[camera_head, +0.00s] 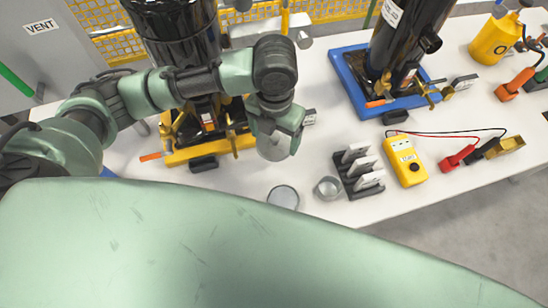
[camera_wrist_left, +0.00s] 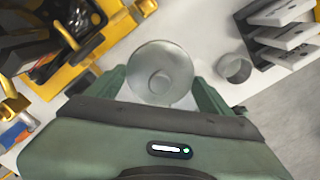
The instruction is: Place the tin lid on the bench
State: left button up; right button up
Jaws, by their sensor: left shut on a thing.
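The tin lid is a round grey metal disc with a smaller raised circle in its middle, seen in the left wrist view (camera_wrist_left: 160,62). It sits between the two green fingers of my left gripper (camera_wrist_left: 158,92), which is shut on it. In the head view the left gripper (camera_head: 277,140) points down over the bench, in front of the yellow stand, with the pale lid (camera_head: 274,152) at its tip. The white bench (camera_head: 235,180) lies below. My right gripper is out of view.
A dark rack (camera_head: 362,175) with pale blocks and a yellow meter (camera_head: 406,161) with leads stand right. A yellow stand (camera_head: 206,152) and a blue stand (camera_head: 348,82) hold black compressors.

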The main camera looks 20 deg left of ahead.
aim_at(275, 147)
pick_arm(q)
notch_tip(275, 147, down, 5)
jog(key=shift+r, duration=0.1)
notch_tip(275, 147, down, 3)
jog(key=shift+w+f, duration=0.1)
jog(key=shift+f, duration=2.2)
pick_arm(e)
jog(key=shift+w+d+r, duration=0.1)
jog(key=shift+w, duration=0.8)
pick_arm(q)
jog(key=shift+f, duration=0.2)
jog(key=o, duration=1.3)
jog(key=shift+r, duration=0.15)
